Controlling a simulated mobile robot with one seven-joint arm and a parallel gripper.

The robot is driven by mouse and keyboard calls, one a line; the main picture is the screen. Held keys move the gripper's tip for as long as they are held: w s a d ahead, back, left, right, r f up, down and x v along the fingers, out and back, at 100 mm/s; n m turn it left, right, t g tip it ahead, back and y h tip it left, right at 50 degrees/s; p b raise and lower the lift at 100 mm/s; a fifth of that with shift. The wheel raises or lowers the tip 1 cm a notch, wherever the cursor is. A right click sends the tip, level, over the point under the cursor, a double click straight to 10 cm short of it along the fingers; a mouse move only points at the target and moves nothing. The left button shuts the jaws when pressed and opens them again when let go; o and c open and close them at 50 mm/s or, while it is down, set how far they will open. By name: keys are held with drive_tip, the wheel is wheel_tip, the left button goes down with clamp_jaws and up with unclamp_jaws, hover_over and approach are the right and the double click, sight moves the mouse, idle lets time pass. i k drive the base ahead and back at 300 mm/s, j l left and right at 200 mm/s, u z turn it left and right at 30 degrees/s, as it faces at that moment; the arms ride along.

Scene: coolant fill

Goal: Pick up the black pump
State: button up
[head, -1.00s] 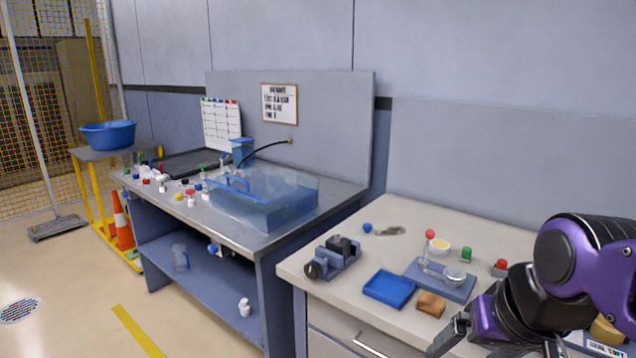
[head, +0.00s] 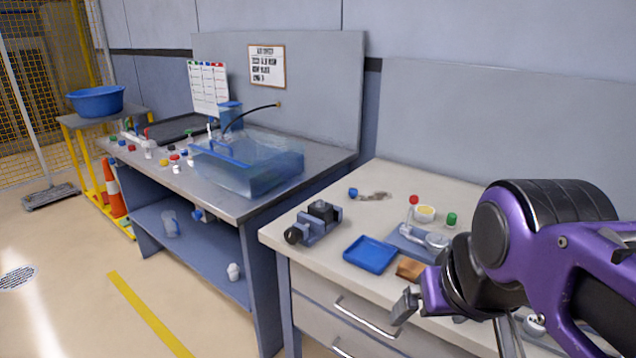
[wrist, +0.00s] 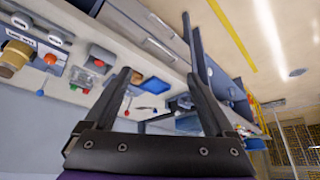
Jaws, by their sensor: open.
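A black block-shaped body (head: 321,210), which looks like the pump, sits in a grey-blue vise-like holder (head: 312,228) at the left front of the right bench. A round black end sticks out at its left. In the wrist view a dark shape beside the right finger (wrist: 180,103) seems to be the same item, partly hidden. My gripper (head: 455,320) is in front of the right bench, to the right of the pump and well apart from it. In the wrist view its two fingers (wrist: 160,75) are spread with nothing between them.
The right bench (head: 300,262) also holds a blue tray (head: 370,255), a brown block (head: 411,269), a grey-blue fixture and small coloured parts. A drawer handle (head: 365,318) sticks out below. A clear water tank (head: 250,170) stands on the left bench.

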sight(319, 208)
drive_tip(key=j+z, duration=0.1)
drive_tip(key=z, duration=1.15)
drive_tip(key=j+z, duration=0.45)
drive_tip(key=k+j+z, duration=0.1)
drive_tip(key=j+z, duration=0.15)
drive_tip(key=z, duration=0.15)
drive_tip(key=k+j+z, duration=0.15)
drive_tip(key=j+z, duration=0.15)
drive_tip(key=k+j+z, duration=0.35)
drive_tip(key=j, duration=0.3)
drive_tip(key=k+j+z, duration=0.15)
drive_tip(key=k+j, duration=0.2)
